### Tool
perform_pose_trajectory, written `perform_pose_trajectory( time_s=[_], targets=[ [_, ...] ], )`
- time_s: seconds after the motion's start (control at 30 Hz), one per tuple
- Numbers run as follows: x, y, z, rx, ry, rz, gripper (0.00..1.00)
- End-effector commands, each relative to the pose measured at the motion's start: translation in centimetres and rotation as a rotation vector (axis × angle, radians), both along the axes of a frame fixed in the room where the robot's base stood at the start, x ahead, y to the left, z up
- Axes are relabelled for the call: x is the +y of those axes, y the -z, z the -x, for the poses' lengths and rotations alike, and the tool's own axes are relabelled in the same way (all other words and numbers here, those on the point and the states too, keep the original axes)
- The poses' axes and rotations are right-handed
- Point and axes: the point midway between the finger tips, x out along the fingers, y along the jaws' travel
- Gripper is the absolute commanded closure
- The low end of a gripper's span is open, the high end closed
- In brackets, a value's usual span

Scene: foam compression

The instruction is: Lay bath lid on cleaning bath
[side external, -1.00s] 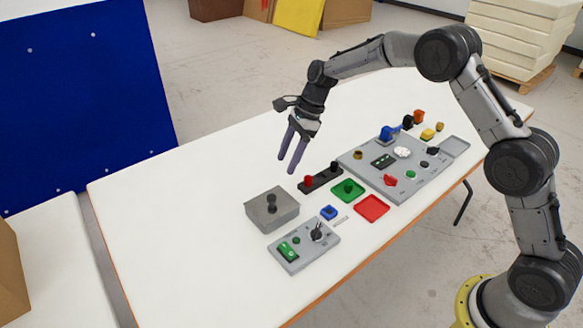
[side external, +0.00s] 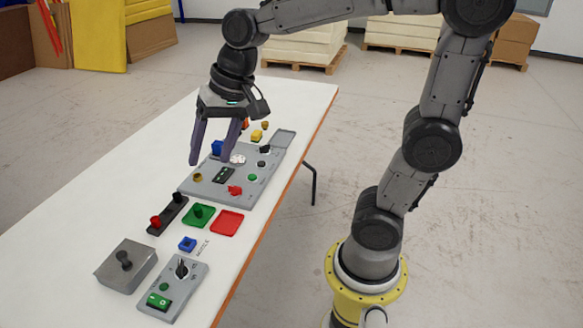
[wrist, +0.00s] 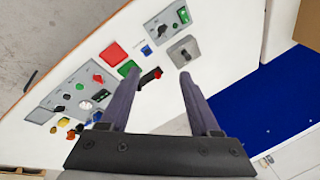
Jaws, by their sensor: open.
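A squat grey metal box (side external: 112,268) stands at the near left of the white table. A flat grey top with a dark upright knob (side external: 124,260) covers it; this looks like the bath with its lid lying on it, though I cannot make out a seam. The box also shows in the wrist view (wrist: 190,43), beyond the right fingertip. No separate lid is visible elsewhere. My gripper (side external: 210,162) is open and empty, pointing down above the far part of the table, well away from the box. Both fingers show apart in the wrist view (wrist: 157,76).
A large grey panel (side external: 205,190) with several knobs and parts lies below and right of my gripper. A black strip (side external: 168,216), green tray (side external: 191,218), red tray (side external: 227,223), blue block (side external: 187,244) and small panel (side external: 185,292) lie nearer. The table's left side is clear.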

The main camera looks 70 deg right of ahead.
Motion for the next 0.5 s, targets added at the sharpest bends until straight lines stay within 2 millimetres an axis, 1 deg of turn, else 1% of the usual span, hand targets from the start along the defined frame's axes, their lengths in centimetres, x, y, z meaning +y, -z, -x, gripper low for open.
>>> perform_pose_trajectory(
  time_s=[0.03, 0.1, 0.2, 0.3, 0.33, 0.4, 0.5],
  targets=[
    [-0.3, -0.3, 2.4, -0.037, -0.076, 0.047, 0.37],
    [-0.9, -0.2, 5.4, -0.079, -0.187, 0.119, 0.37],
    [-1.5, 0.5, 9.0, -0.128, -0.328, 0.216, 0.37],
    [-2.1, 1.4, 11.7, -0.161, -0.441, 0.296, 0.37],
    [-2.2, 1.7, 12.3, -0.169, -0.467, 0.317, 0.37],
    [-2.4, 2.2, 13.3, -0.181, -0.515, 0.351, 0.37],
    [-2.6, 2.6, 14.1, -0.188, -0.553, 0.38, 0.37]
  ],
)
